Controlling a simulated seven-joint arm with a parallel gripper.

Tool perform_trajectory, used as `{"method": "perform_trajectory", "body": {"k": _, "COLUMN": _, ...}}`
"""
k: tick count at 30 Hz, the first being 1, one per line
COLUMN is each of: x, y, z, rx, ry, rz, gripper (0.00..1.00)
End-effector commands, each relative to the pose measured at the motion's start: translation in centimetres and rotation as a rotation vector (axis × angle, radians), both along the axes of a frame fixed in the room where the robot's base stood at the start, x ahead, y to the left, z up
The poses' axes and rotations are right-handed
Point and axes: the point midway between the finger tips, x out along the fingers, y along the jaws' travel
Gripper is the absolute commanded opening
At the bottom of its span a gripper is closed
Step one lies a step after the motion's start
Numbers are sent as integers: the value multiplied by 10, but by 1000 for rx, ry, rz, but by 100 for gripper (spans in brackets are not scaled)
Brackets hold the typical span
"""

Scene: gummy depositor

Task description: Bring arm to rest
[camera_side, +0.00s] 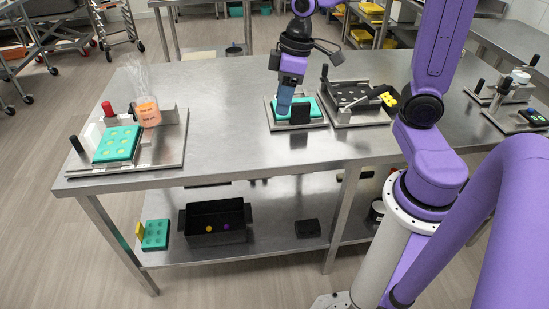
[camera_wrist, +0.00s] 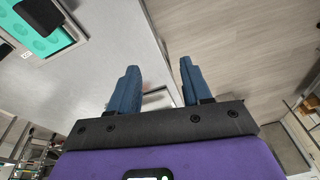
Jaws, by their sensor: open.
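My gripper (camera_side: 284,104) points down above the steel table (camera_side: 225,85), with its blue fingers in front of a teal mold (camera_side: 313,106) in a metal fixture (camera_side: 325,123). In the wrist view my gripper (camera_wrist: 160,68) has its two blue fingers apart with nothing between them. A teal mold (camera_wrist: 40,35) with round cavities lies at the upper left there, off to the side of the fingers. The side view does not show clearly how high the fingertips are.
A left station (camera_side: 175,150) holds a teal mold (camera_side: 117,144) and an orange-filled bag (camera_side: 149,112). A dark mold plate (camera_side: 350,93) and a yellow piece (camera_side: 388,100) are right of my gripper. A black bin (camera_side: 213,238) sits on the lower shelf. The table's middle left is clear.

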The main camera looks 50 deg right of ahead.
Motion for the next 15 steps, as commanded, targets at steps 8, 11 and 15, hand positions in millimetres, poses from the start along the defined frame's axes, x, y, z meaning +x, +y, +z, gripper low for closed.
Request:
{"method": "perform_trajectory", "body": {"k": 8, "x": -99, "y": 44, "z": -10, "rx": -69, "ry": 50, "rz": 262, "gripper": 49}}
{"method": "perform_trajectory", "body": {"k": 11, "x": -130, "y": 46, "z": -14, "rx": -97, "ry": 59, "rz": 344, "gripper": 49}}
{"method": "perform_trajectory", "body": {"k": 15, "x": -161, "y": 44, "z": -19, "rx": -130, "ry": 61, "rz": 432, "gripper": 49}}
